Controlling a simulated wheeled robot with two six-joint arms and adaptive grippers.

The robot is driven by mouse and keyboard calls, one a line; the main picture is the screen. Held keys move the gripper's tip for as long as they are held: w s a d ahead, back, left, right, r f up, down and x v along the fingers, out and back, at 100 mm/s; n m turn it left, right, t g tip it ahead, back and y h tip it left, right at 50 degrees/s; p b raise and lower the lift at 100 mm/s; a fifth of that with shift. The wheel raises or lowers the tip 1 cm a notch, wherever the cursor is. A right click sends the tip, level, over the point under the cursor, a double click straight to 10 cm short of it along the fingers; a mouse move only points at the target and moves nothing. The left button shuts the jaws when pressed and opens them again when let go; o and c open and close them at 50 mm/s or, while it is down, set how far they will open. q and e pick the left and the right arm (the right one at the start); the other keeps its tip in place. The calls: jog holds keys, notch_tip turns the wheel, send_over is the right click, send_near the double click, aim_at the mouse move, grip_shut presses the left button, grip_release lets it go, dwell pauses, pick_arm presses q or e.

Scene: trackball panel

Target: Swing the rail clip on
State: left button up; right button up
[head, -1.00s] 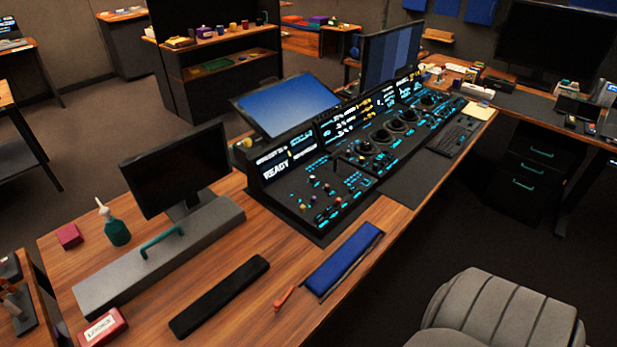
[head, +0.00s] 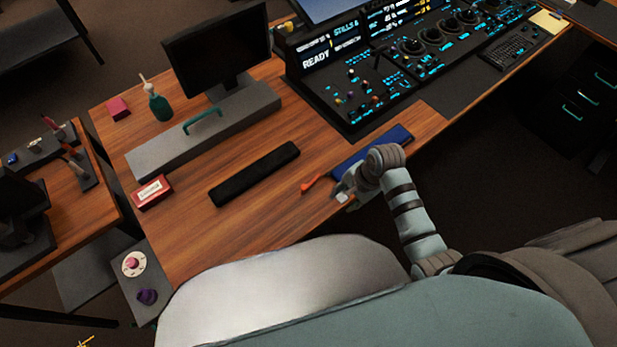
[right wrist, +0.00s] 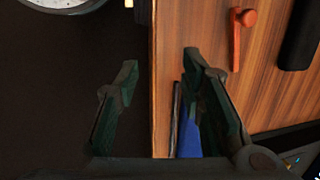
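The orange lever-like piece, likely the rail clip (head: 312,185), lies near the desk's front edge at the left end of the blue pad (head: 396,136). In the right wrist view the orange piece (right wrist: 238,40) shows a round head and a straight arm, and part of the blue pad (right wrist: 188,132) shows behind a finger. My right gripper (head: 345,196) is at the desk edge just right of the orange piece. In the right wrist view its fingers (right wrist: 160,65) are apart and empty, straddling the edge. The orange piece is outside them. My left gripper is not in view.
A black bar (head: 255,174) and a grey rail with a teal handle (head: 150,150) lie left of the orange piece. A red labelled box (head: 152,191), a green bottle (head: 160,106) and a monitor (head: 215,48) stand further back. The control panel (head: 365,90) is behind the blue pad.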

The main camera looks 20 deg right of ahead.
aim_at(304, 186)
jog(key=w+a+r+m+g+y, duration=0.1)
jog(key=w+a+r+m, duration=0.1)
jog(key=w+r+m, duration=0.3)
jog(key=w+a+r+m+y, duration=0.1)
jog(key=w+r+m, duration=0.1)
jog(key=r, duration=0.5)
jog(key=b+x, duration=0.4)
jog(key=x, duration=1)
jog(key=shift+f, duration=0.3)
jog(key=shift+r, duration=0.1)
jog(key=shift+c, duration=0.2)
grip_shut()
